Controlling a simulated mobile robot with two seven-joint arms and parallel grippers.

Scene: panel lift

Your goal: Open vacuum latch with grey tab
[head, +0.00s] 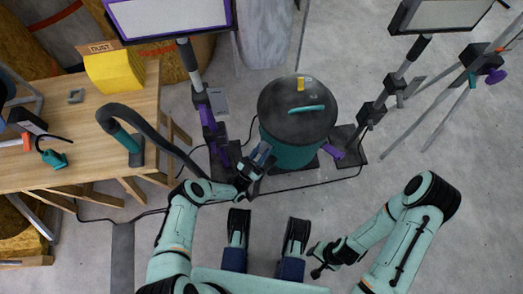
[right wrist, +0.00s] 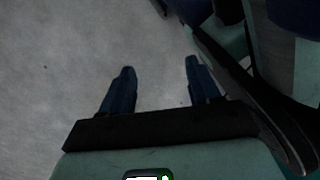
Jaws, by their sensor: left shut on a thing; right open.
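The vacuum (head: 290,128) is a teal drum with a dark lid and a teal handle (head: 306,109), standing on the floor. A yellow piece (head: 300,85) sits at the lid's far rim. My left gripper (head: 263,155) is at the drum's near left side, just below the lid rim, shut on a small part there. That part looks like the grey latch tab, but the fingers mostly hide it. The lid looks seated. My right gripper (head: 317,262) is low and apart from the vacuum. In the right wrist view, the right gripper (right wrist: 159,70) is open and empty above bare floor.
A wooden bench (head: 90,130) at the left holds a yellow dust box (head: 114,68). A dark hose (head: 150,122) arches from the bench toward my left arm. Lamp stands (head: 210,125) flank the vacuum. A cable lies on the floor.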

